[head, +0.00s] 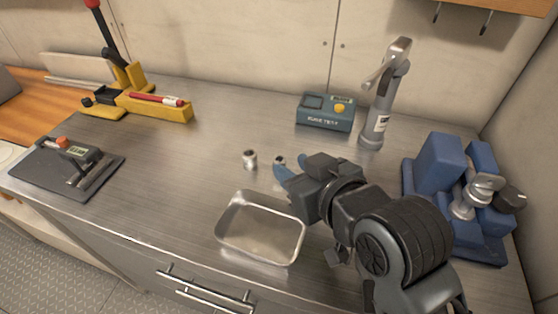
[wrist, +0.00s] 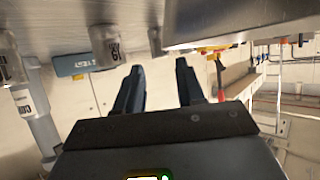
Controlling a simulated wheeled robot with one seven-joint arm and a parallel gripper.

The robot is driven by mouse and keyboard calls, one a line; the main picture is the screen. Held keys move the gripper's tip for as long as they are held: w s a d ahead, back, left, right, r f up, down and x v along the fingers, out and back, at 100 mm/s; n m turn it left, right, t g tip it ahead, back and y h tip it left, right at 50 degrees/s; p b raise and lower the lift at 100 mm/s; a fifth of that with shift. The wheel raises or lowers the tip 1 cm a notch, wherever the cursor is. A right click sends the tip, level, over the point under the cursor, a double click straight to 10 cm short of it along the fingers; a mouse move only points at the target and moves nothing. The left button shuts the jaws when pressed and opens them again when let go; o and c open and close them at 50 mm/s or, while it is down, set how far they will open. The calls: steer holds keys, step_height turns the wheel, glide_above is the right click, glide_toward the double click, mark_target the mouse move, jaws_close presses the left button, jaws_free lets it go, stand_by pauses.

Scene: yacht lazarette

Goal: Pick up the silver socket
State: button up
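A small silver socket (head: 250,158) stands upright on the steel counter, left of my gripper (head: 284,170) in the head view. A second small socket (head: 280,160) shows just at my fingertips, partly hidden by them. In the wrist view, which is upside down, one labelled socket (wrist: 106,46) is left of my fingers and a smaller-looking one (wrist: 155,41) is nearly straight ahead. Another labelled cylinder (wrist: 8,62) is cut by the left edge. My gripper (wrist: 159,66) is open, with nothing between its fingers.
A shallow metal tray (head: 231,247) lies close in front of my gripper. A teal tester box (head: 324,112) and a grey upright tool (head: 377,115) stand behind. Blue blocks (head: 438,160) are at right, yellow tooling (head: 150,108) at far left.

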mark_target(280, 160)
steer(key=shift+x, duration=1.9)
steer(key=shift+c, duration=0.4)
jaws_close()
